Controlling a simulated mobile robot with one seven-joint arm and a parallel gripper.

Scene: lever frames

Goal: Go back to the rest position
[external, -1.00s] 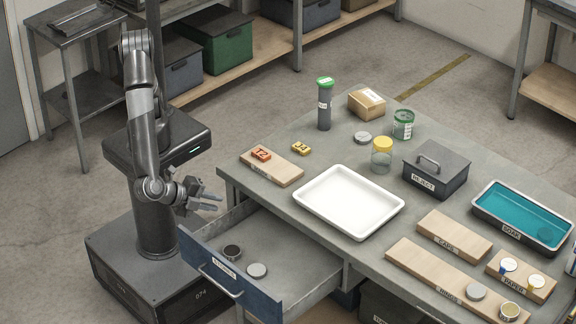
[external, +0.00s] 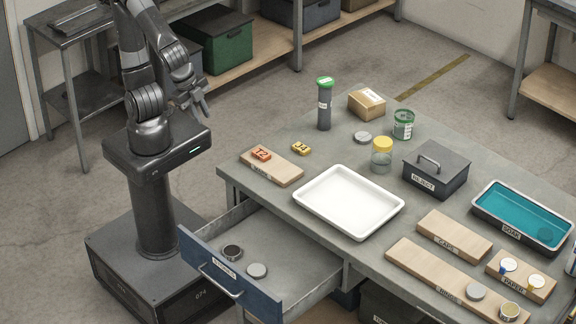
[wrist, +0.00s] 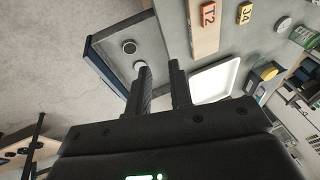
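My gripper (external: 203,106) is raised above my base, to the left of the table and clear of it. Its two fingers are apart with nothing between them; they also show in the wrist view (wrist: 160,90). My arm is folded up over its column. The blue-fronted drawer (external: 231,276) is pulled out below and holds a dark round cup (external: 232,252) and a grey disc (external: 257,270).
The table carries a white tray (external: 349,231), a board (external: 286,177) with an orange T2 tag, a yellow J4 tag (external: 301,148), a green-capped tube (external: 324,106), a yellow-lidded jar (external: 381,160) and a reject box (external: 437,174). A shelf with bins (external: 222,45) stands behind my arm.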

